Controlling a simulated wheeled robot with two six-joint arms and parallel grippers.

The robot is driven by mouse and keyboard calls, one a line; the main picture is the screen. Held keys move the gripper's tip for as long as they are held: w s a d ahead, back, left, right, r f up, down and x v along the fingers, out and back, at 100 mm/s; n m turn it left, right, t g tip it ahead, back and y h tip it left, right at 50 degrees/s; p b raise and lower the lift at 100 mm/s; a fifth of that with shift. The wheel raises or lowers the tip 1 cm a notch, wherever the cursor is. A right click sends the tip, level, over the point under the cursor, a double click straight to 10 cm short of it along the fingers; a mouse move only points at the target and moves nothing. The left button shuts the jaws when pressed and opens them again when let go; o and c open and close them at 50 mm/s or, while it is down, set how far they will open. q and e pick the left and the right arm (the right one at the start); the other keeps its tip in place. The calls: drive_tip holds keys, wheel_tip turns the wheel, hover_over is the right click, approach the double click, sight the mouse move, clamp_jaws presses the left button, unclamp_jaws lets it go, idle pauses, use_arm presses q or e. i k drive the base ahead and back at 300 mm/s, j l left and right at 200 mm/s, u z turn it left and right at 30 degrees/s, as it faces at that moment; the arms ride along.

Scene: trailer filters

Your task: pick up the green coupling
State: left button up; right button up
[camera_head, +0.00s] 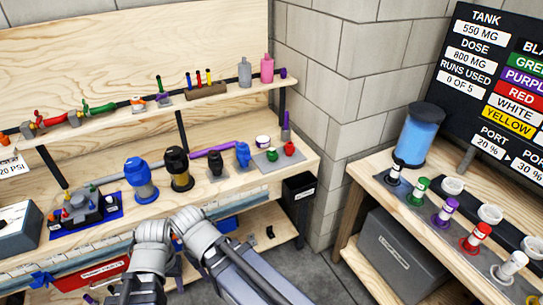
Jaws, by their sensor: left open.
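A small green piece (272,154), which looks like the green coupling, stands on a grey mat at the right end of the left workbench, left of a similar red piece (289,148). Nothing is holding it. My left arm is folded in the bottom middle of the head view. My left gripper (130,291) is low at the bottom edge, in front of the bench and well away from the green piece. It is open; its tips are hard to make out. My right gripper is not in view.
Blue (141,180) and black-yellow (178,168) filter housings and a dark pot (215,163) stand left of the green piece. A shelf (150,108) with tools hangs above. A black bin (298,190) is beside the bench. The right bench (405,200) holds coloured bottles.

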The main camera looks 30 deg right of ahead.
sight(273, 155)
drive_tip(key=z, duration=1.45)
drive_tip(key=i+j+z, duration=0.3)
drive_tip(key=i+j, duration=0.85)
